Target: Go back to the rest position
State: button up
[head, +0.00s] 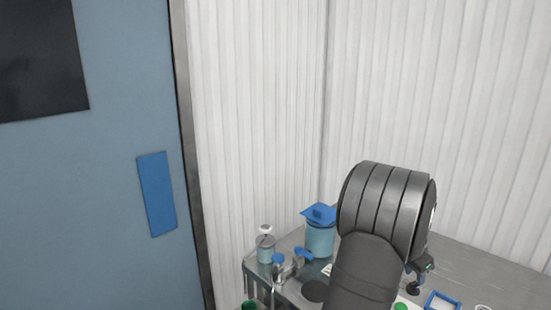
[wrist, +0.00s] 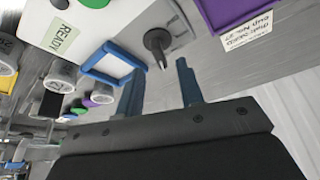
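My gripper (wrist: 160,68) shows in the wrist view with its two blue fingers apart. The space between them looks empty. A dark round knob-like thing with thin metal prongs (wrist: 157,42) lies beyond the fingertips on a grey plate; I cannot tell that the fingers touch it. In the head view my grey arm rises over the table (head: 470,272) at the lower right and hides most of the gripper and part of the tabletop.
A blue lidded pot (head: 320,238) and a jar (head: 266,250) stand near the table's left corner. A blue frame (wrist: 92,72), a white READY card (wrist: 85,18), a labelled purple container (wrist: 222,12) and several cups surround the gripper. Corrugated walls (head: 265,110) stand behind.

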aim_at(416, 282)
jog(key=x, duration=0.3)
jog(key=shift+d+f, duration=0.15)
dwell(0.3)
